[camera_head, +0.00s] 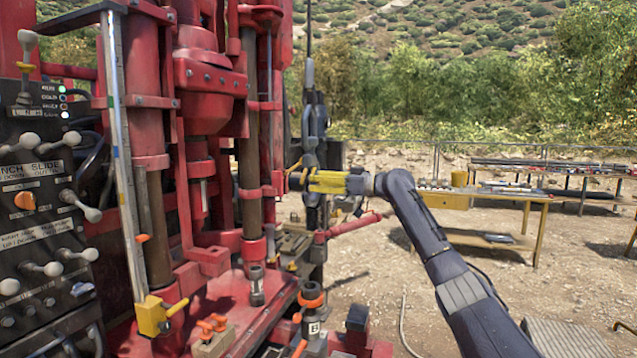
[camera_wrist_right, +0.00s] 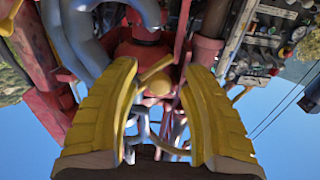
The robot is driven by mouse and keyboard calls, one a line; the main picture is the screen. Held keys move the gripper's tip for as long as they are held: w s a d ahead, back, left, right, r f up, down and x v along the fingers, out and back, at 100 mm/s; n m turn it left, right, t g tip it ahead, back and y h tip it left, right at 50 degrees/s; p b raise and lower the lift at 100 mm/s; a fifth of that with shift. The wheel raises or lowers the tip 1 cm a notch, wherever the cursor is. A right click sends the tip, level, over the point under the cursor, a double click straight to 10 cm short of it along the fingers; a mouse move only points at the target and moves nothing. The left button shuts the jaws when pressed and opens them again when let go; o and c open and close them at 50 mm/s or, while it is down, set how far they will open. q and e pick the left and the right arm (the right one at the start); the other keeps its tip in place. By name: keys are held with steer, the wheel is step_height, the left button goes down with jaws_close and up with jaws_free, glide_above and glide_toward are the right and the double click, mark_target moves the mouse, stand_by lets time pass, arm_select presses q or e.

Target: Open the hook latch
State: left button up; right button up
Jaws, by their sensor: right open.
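A dark grey hook assembly (camera_head: 312,130) hangs beside the red mast in the head view. My right gripper (camera_head: 310,181), with yellow fingers, is level with its lower part. In the right wrist view the open fingers of my right gripper (camera_wrist_right: 160,95) stand on either side of a small yellow handle with a rounded end (camera_wrist_right: 155,82). This looks like the latch handle, with a visible gap to the right finger; contact on the left is unclear. Blue-grey curved hook parts (camera_wrist_right: 75,40) lie behind it. In the head view the fingers hide the handle. My left gripper is not in view.
The red drill rig (camera_head: 205,80) fills the left, with a lever-covered control panel (camera_head: 40,215) at far left. A red bar (camera_head: 350,228) sticks out below my right gripper. A yellow table (camera_head: 485,200) stands to the right on open dirt ground.

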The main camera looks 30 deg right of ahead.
jaws_close()
stand_by(0.3)
steer(key=shift+a+m, duration=0.15)
steer(key=shift+m, duration=0.35)
steer(key=shift+s+a+r+m, duration=0.2)
steer(key=shift+r+m, duration=0.05)
steer(key=shift+m, duration=0.65)
steer(key=shift+s+a+r+m, duration=0.15)
steer(key=shift+r+m, duration=0.25)
steer(key=shift+m, duration=0.55)
steer(key=shift+s+a+r+m, duration=0.1)
steer(key=shift+r+m, duration=0.25)
steer(key=shift+m, duration=0.6)
steer(key=shift+o, duration=0.2)
jaws_free()
steer(key=shift+r, duration=0.2)
steer(key=v, duration=1.2)
